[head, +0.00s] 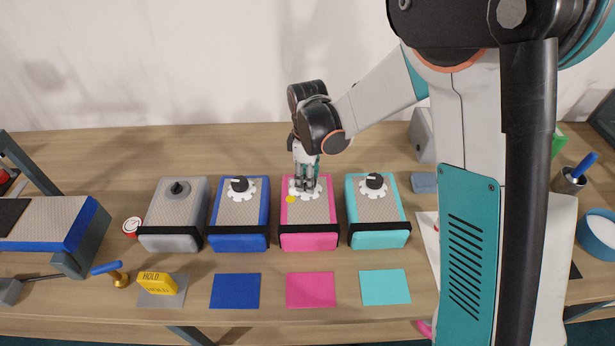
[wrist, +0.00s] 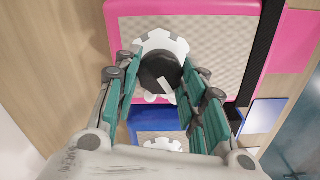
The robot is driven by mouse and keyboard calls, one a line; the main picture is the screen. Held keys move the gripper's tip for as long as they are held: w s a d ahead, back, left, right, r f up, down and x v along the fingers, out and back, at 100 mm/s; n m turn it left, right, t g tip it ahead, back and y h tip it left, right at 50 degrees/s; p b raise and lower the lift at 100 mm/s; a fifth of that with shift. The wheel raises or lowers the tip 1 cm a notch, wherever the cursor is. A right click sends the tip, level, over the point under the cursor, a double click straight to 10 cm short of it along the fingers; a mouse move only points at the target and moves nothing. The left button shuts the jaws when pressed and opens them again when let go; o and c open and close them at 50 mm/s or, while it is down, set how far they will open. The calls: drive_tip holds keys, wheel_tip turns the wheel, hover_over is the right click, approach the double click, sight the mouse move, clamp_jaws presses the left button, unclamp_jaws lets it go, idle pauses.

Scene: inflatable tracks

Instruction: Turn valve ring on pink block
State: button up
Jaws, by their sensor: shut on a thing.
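The pink block (head: 309,229) stands on the table between the blue and turquoise blocks. Its beige ribbed top carries a white scalloped plate (wrist: 150,44) with a round black valve knob (wrist: 158,68) that bears a white mark. A small yellow disc (head: 290,199) shows at the plate's left side in the head view. My gripper (head: 307,187) points down over the block. In the wrist view its fingers (wrist: 160,84) stand on either side of the knob, shut on it. In the head view the fingers hide most of the knob.
Grey (head: 174,213), blue (head: 239,213) and turquoise (head: 377,210) blocks with similar knobs stand in the same row. Flat blue, pink and turquoise squares (head: 311,290) lie in front. A yellow HOLD sign (head: 156,283) stands front left. The table behind the row is largely clear.

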drive_tip(key=m+b, duration=0.1)
drive_tip(key=m, duration=0.3)
drive_tip(key=shift+m, duration=1.6)
drive_tip(key=o, duration=1.1)
wheel_tip(320, 180, up, 12)
